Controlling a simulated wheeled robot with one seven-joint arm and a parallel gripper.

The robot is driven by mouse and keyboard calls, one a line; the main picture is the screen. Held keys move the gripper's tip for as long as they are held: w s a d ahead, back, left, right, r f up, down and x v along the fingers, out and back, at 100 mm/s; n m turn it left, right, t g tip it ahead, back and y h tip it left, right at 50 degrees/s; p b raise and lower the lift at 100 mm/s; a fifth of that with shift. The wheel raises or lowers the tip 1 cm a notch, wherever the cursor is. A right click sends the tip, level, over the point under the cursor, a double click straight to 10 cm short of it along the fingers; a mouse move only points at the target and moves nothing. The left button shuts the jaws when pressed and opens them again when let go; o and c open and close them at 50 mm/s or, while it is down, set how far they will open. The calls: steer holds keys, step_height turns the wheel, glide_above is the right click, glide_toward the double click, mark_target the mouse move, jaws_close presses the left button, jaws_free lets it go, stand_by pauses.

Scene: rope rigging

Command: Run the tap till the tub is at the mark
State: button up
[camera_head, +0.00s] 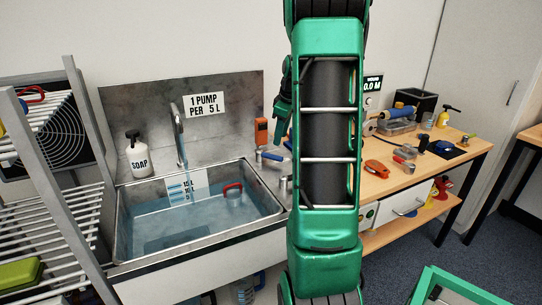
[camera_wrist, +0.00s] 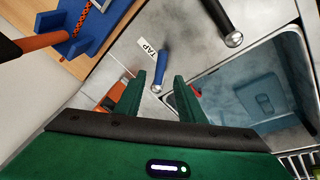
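The metal tub (camera_head: 128,238) holds bluish water (camera_head: 200,222). A white level plate (camera_head: 187,186) on its back wall has marks for 15, 10 and 5 L; the water surface looks close to the lowest mark. The tap spout (camera_head: 179,135) curves over the tub; I cannot clearly tell whether water runs from it. The tap's blue lever (camera_head: 270,155) is on the counter right of the tub. In the wrist view, the blue lever (camera_wrist: 163,66) by a TAP label (camera_wrist: 148,48) lies ahead of the gap between my open gripper's (camera_wrist: 159,82) fingers, apparently untouched.
A soap bottle (camera_head: 138,156) stands left of the spout. A red-handled item (camera_head: 233,188) is at the tub's back right. A wire rack (camera_head: 75,205) is at left; a cluttered wooden bench (camera_head: 440,165) is at right.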

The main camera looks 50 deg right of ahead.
mark_target(275, 156)
steer(key=shift+t, duration=0.9)
steer(key=x, duration=0.6)
steer(key=s+x, duration=0.1)
steer(key=x, duration=0.2)
steer(key=shift+w+a+f, duration=0.1)
steer(key=shift+a+f, duration=0.05)
steer(key=shift+f, duration=0.4)
steer(key=shift+c, duration=0.6)
jaws_close()
